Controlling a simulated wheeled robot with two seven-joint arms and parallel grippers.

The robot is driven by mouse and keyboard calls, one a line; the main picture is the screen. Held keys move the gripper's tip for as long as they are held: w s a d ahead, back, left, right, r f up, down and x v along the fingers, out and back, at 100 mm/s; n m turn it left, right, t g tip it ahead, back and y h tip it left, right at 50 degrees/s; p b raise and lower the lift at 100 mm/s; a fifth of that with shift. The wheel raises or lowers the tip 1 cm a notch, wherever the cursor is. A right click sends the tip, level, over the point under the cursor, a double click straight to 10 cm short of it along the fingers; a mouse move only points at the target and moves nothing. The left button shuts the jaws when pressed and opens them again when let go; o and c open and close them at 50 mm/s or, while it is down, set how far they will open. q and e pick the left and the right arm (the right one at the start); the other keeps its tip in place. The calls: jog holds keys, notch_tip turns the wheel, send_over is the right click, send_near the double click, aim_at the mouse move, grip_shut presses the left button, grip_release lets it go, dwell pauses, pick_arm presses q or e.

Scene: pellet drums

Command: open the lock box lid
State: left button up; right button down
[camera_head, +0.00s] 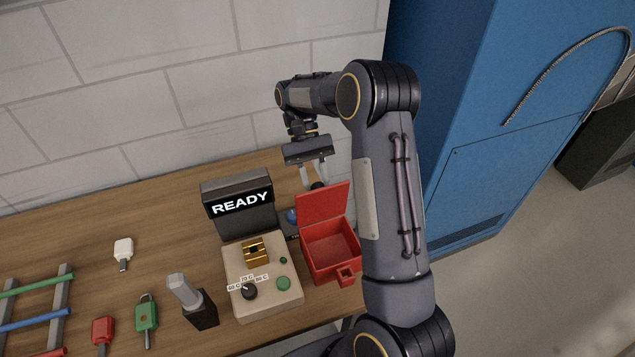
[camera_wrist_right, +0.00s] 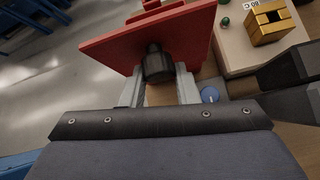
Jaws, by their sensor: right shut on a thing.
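The red lock box (camera_head: 332,256) stands on the bench, its lid (camera_head: 324,204) swung up to about upright and its inside showing empty. In the right wrist view the lid (camera_wrist_right: 110,48) is a red plate with a black knob (camera_wrist_right: 154,64) on its outer face. My right gripper (camera_head: 315,176) is behind the raised lid. In the right wrist view its fingers (camera_wrist_right: 160,78) are on either side of the knob, shut on it. The lid hides part of the knob in the head view. My left gripper is not in view.
A beige control box (camera_head: 262,299) with a brass block, dial and green button stands just left of the lock box. Behind it is a READY display (camera_head: 239,205). Padlocks, tags and a colored rack lie left. A blue cabinet (camera_head: 476,110) stands right.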

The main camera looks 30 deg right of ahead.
aim_at(315, 191)
jog(key=shift+a+f, duration=0.15)
jog(key=shift+f, duration=0.15)
jog(key=c, duration=1.2)
grip_release()
jog(key=shift+o, duration=0.3)
jog(key=shift+r, duration=0.15)
jog(key=shift+r, duration=0.15)
jog(key=shift+r, duration=0.3)
jog(key=s+a+r, duration=0.1)
jog(key=r, duration=0.1)
jog(key=s+a+r+b, duration=0.1)
jog(key=r, duration=0.2)
jog(key=s+r, duration=0.2)
jog(key=shift+a+r+b, duration=0.4)
jog(key=s+a+r, duration=0.4)
jog(key=s+a, duration=0.1)
jog(key=s, duration=0.2)
jog(key=shift+s+a+r, duration=0.15)
jog(key=shift+s, duration=0.1)
